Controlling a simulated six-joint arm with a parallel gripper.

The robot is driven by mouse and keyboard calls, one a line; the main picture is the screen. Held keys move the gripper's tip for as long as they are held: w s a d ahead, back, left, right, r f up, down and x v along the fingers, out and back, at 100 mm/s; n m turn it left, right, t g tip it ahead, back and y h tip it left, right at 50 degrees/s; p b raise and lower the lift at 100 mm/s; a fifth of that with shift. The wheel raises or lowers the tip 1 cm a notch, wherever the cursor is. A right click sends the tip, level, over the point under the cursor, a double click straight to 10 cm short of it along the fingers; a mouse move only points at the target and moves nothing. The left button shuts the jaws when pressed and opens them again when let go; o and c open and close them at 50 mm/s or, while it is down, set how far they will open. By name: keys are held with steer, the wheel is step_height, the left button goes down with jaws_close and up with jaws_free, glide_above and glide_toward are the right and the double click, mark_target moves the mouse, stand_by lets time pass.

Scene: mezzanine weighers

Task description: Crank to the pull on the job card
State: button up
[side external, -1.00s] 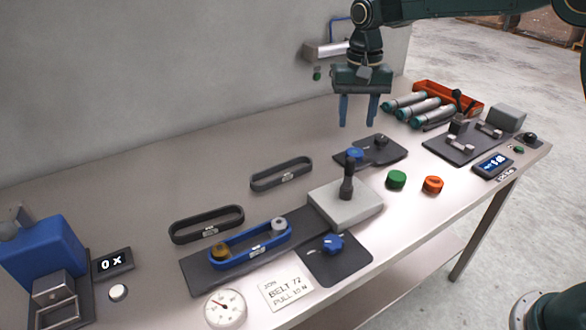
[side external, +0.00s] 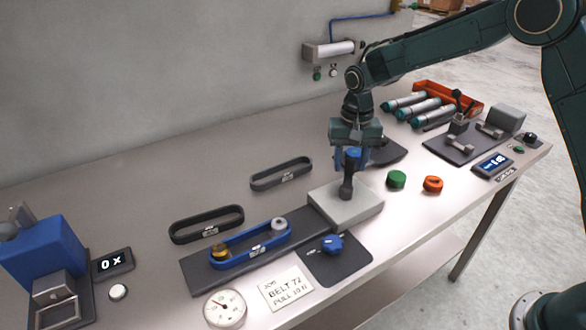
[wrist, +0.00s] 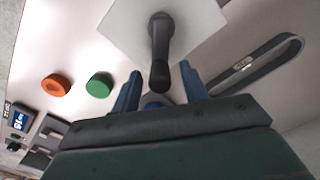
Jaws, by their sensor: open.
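The crank is a black upright handle (side external: 347,178) on a pale grey block (side external: 368,212). A blue belt (side external: 262,246) loops around a brass pulley (side external: 220,251) and a grey pulley (side external: 278,226) on a dark plate. The job card (side external: 285,291) reads BELT 72, with a pull line that looks like 30 N. A round dial gauge (side external: 225,308) lies beside it. My gripper (side external: 352,160) is open behind and above the handle. In the wrist view the handle (wrist: 160,65) stands just ahead of and between the open fingers (wrist: 160,88), with no visible contact.
A blue star knob (side external: 332,244) is on a dark mat in front of the block. Two black belts (side external: 206,224) lie behind the blue belt. Green (side external: 396,179) and orange (side external: 432,184) caps stand to the right. The table's back left is clear.

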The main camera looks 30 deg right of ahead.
steer(key=shift+f, duration=0.1)
jaws_close()
steer(key=shift+w+a+n, duration=0.2)
steer(key=shift+a+n, duration=0.05)
steer(key=shift+n, duration=0.5)
steer(key=shift+w+a+n, duration=0.15)
steer(key=shift+a+n, duration=0.05)
steer(key=shift+n, duration=0.55)
jaws_free()
